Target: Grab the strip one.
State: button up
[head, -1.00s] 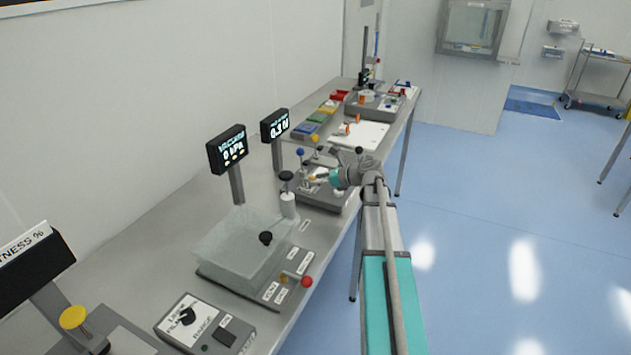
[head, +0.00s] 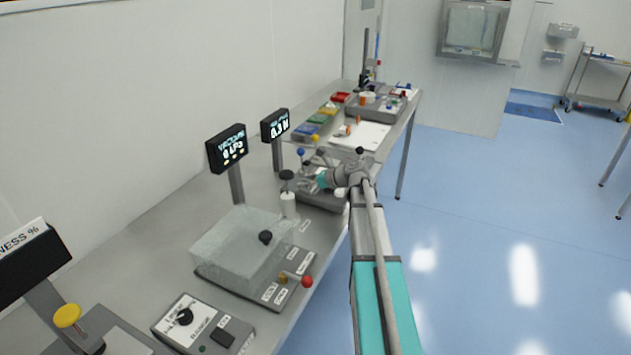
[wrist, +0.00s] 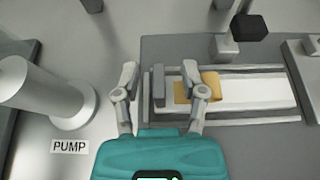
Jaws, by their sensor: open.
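In the wrist view a tan-yellow strip (wrist: 214,87) lies across a long white band (wrist: 255,93) on a grey fixture (wrist: 240,56). My gripper (wrist: 160,72) is open above the left end of this fixture. Its right finger overlaps the strip in the picture; its left finger is left of the fixture's edge. A small dark grey block (wrist: 158,88) shows between the fingers, left of the strip. I cannot tell whether the fingers touch anything. In the head view my gripper (head: 311,183) is low over the fixture (head: 320,199), and the strip cannot be made out.
A white cylinder (wrist: 45,95) stands left of my gripper, near a PUMP label (wrist: 70,146). A dark-topped post (wrist: 238,36) rises behind the fixture. In the head view a clear box (head: 238,248) is nearer on the bench, and a white sheet (head: 360,136) lies beyond.

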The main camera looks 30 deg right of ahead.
jog(key=shift+c, duration=0.2)
grip_shut()
jog(key=shift+r, duration=0.15)
notch_tip(320, 180, up, 3)
jog(key=p, duration=0.3)
jog(key=shift+f, duration=0.2)
jog(key=s+a+r+p, duration=0.1)
jog(key=s+r+p, duration=0.9)
jog(key=s, duration=0.4)
jog(key=shift+a, duration=0.15)
dwell(0.4)
